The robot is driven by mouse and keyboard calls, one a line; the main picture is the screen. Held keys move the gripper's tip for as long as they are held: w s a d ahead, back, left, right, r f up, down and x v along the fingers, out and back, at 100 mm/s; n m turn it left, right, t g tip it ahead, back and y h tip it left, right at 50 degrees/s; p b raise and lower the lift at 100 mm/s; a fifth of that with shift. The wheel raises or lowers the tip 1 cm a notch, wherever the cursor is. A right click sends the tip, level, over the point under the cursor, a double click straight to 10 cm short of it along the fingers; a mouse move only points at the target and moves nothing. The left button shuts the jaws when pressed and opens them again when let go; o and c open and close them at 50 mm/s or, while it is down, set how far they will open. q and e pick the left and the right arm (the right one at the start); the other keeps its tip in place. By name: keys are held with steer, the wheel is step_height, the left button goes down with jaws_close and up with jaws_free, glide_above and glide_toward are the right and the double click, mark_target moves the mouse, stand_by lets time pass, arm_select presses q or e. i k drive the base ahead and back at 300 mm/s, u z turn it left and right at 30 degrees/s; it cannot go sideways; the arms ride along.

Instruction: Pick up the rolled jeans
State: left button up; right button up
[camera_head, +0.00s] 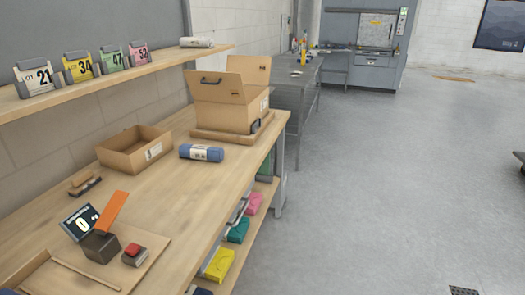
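The rolled jeans (201,153) look like a small blue roll with a pale paper band around the middle. They lie on their side on the wooden workbench (185,205), between an open low cardboard box and a taller cardboard box, and nothing touches them. Neither of my grippers shows in the head view.
The low open box (120,160) is left of the roll. The taller box (228,110) with raised flaps stands behind it on a wooden board. A brush (86,184) and a small display (80,222) are nearer. A shelf (115,78) with numbered cards runs above. Open floor lies right.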

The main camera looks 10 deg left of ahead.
mark_target(202, 153)
steer(key=z, duration=0.4)
steer(key=i, duration=3.25)
steer(key=u, duration=2.55)
